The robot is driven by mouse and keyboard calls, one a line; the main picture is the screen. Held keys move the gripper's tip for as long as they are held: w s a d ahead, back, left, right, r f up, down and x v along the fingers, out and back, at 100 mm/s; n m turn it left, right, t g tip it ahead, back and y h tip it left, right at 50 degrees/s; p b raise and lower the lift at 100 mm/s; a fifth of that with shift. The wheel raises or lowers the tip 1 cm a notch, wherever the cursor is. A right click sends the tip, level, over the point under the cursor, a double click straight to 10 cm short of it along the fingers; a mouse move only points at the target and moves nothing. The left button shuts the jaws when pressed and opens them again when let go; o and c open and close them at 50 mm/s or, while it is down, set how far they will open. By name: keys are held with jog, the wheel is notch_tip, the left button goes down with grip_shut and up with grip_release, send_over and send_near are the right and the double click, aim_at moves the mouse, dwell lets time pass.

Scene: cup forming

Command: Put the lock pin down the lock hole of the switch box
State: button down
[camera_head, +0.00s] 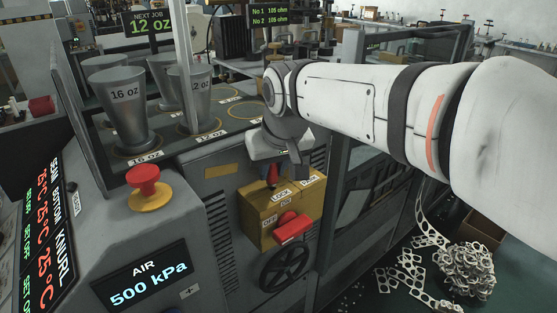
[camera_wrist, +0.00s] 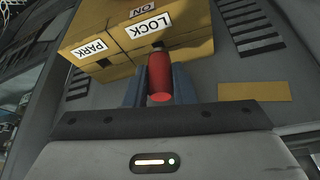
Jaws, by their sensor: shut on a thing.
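The yellow switch box (camera_head: 258,218) is on the front of the grey machine. Its top carries LOCK and PARK labels, and a red switch handle (camera_head: 292,228) is on its front. My gripper (camera_head: 281,170) is over the box top, shut on the red lock pin (camera_head: 272,174). In the wrist view the lock pin (camera_wrist: 160,74) lies between my two blue-grey fingers, its dark far end beside the LOCK label of the box (camera_wrist: 100,25). The lock hole is hidden, and I cannot tell whether the pin's end is in it.
A red stop button (camera_head: 144,181) on a yellow base and the AIR panel (camera_head: 143,283) stand to the left. Metal cups (camera_head: 124,112) stand on the machine top behind. A black handwheel (camera_head: 286,268) is below the box. Scrap metal (camera_head: 466,270) lies at right.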

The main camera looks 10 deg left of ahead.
jog(key=c, duration=1.1)
grip_release()
jog(key=shift+c, duration=0.2)
jog(key=v, duration=0.7)
jog(key=shift+r, duration=0.35)
jog(key=shift+d, duration=0.1)
jog(key=s+d+f+m+h, duration=0.1)
jog(key=s+d+f+m, duration=0.1)
jog(key=d+f, duration=0.4)
jog(key=s+d+f+m+g, duration=0.1)
jog(key=s+d+f, duration=0.4)
jog(key=d, duration=0.5)
jog(key=s+d+f+m+h+p, duration=0.1)
jog(key=s+d+f+m, duration=0.2)
jog(key=d+f, duration=0.4)
jog(key=shift+s+d+f+m+h, duration=0.3)
jog(key=shift+s+d, duration=0.15)
jog(key=shift+d, duration=0.55)
